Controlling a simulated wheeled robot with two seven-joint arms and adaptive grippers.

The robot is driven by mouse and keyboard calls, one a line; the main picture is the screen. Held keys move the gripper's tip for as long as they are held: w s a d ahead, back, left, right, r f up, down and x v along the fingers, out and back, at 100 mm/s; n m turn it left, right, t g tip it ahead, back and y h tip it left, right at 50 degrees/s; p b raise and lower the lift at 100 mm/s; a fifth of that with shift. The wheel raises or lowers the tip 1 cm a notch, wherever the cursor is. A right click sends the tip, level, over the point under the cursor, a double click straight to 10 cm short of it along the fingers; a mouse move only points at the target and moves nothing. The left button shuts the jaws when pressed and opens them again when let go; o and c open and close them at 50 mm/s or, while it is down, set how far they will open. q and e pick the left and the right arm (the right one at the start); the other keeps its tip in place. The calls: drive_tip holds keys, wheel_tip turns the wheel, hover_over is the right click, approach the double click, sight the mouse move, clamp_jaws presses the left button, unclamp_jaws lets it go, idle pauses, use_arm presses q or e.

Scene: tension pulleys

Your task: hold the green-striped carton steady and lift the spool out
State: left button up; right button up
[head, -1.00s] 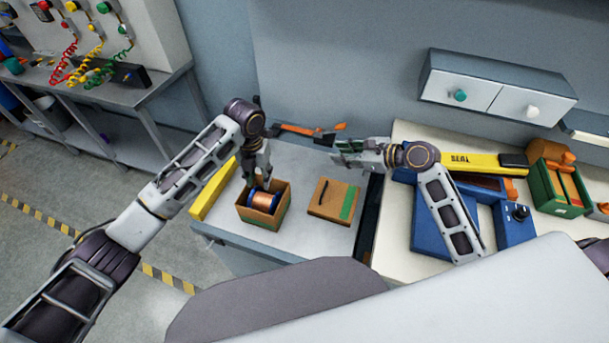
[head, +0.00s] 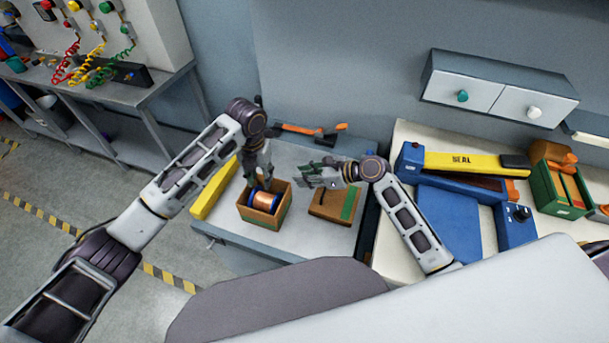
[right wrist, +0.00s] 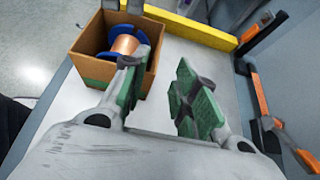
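The open brown carton (head: 262,217) stands on the grey bench, with a green band low on its walls in the right wrist view (right wrist: 93,70). The spool (head: 264,200), copper wire between blue flanges, lies inside the carton; it also shows in the right wrist view (right wrist: 125,46). My left gripper (head: 261,184) points down over the carton opening, its fingertips apart just above the spool. My right gripper (head: 301,174) is beside the carton on its right. Its green-padded fingers (right wrist: 155,92) are spread and empty, with one finger overlapping the carton's near corner in view.
A closed brown carton with a green stripe (head: 336,204) lies right of the open one, partly behind my right gripper. A yellow bar (head: 212,190) lies on the left. An orange-handled tool (head: 305,131) lies at the back. The yellow sealer (head: 462,161) is on the right table.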

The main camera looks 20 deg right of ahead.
sight(274, 178)
drive_tip(key=shift+a, duration=0.1)
drive_tip(key=shift+x, duration=6.85)
clamp_jaws()
